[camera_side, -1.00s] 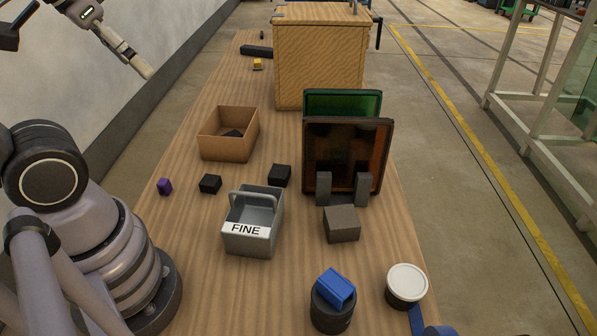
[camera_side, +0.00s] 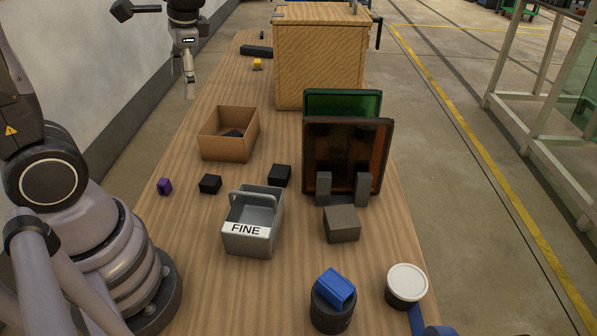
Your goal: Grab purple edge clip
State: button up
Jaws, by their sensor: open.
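The purple edge clip (camera_side: 165,186) is a small dark purple block on the left part of the wooden table, near my arm's base. My gripper (camera_side: 190,90) is up at the top left, pointing down, far behind and above the clip. It is open and nothing shows between its fingers, though they look small at this distance.
Black blocks (camera_side: 210,184) (camera_side: 280,175) lie right of the clip. A cardboard box (camera_side: 216,152), a grey "FINE" caddy (camera_side: 262,243) and framed panels (camera_side: 313,150) stand nearby. A wooden cabinet (camera_side: 318,65) is at the back. Bare table surrounds the clip.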

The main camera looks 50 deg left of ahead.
jog(key=w+a+f+m+g+y, duration=0.2)
jog(key=f+g, duration=0.1)
jog(key=f, duration=0.3)
jog(key=w+a+f+m+g+y, duration=0.1)
jog(key=w+a+f+g+y, duration=0.15)
jog(key=f, duration=0.45)
jog(key=m+g+y, duration=0.2)
jog(key=m+y, duration=0.1)
jog(key=m, duration=0.2)
send_near(166, 181)
jog(key=x, duration=0.5)
jog(key=shift+s+a+f, duration=0.15)
jog(key=shift+s+a, duration=0.1)
jog(key=shift+x, duration=2.9)
jog(key=c, duration=0.8)
